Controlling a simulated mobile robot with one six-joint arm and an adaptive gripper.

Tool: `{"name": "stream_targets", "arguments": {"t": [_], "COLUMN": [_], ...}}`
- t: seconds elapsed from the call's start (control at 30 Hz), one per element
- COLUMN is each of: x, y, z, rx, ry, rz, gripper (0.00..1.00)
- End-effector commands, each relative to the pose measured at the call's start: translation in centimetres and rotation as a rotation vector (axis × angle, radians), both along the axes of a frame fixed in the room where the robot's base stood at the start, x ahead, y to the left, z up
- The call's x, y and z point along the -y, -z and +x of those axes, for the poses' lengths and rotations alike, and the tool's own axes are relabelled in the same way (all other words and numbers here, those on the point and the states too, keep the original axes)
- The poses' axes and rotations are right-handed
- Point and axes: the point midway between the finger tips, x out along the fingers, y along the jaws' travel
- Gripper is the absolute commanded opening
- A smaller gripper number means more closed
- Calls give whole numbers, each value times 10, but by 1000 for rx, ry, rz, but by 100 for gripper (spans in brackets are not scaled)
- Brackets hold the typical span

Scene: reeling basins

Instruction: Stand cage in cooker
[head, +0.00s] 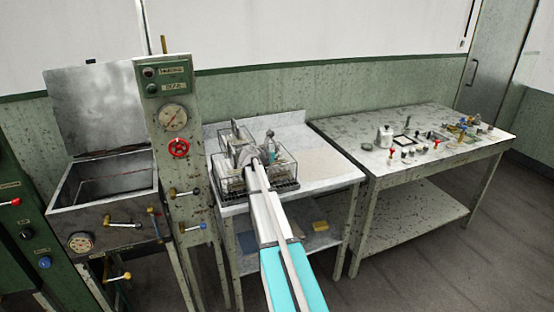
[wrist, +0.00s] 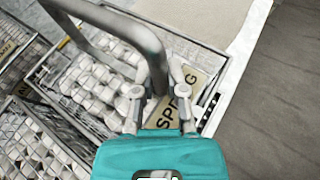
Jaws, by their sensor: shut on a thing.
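The cage (wrist: 110,120) is a wire basket full of white oval cocoons, with a tan tag (wrist: 188,78) whose visible letters read "SPR". My gripper (wrist: 158,80) is shut on the cage's thick grey arched handle (wrist: 115,25). In the head view my gripper (head: 262,158) is over the wire cages on the small table; whether the held cage touches the table I cannot tell. The cooker (head: 105,203) is the metal box at the left, with its lid (head: 98,105) standing open. The cooker's inner floor is partly hidden by its front wall.
Other filled cages (wrist: 35,140) stand close at the left in the wrist view. A green post (head: 178,130) with a gauge and red handwheel (head: 179,148) rises between cooker and small table (head: 320,165). A long bench (head: 400,180) with small items stands right.

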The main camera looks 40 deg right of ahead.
Motion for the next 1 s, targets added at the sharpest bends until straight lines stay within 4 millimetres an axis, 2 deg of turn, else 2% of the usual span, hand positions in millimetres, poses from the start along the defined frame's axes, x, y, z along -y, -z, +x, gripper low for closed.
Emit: {"name": "stream_targets", "arguments": {"t": [0.37, 0.4, 0.57, 1.0], "x": [1, 1, 1, 1], "y": [1, 1, 1, 0], "z": [0, 0, 0, -1], "rx": [0, 0, 0, 0], "ry": [0, 1, 1, 1], "rz": [-1, 0, 0, 0], "gripper": [0, 20, 50, 51]}}
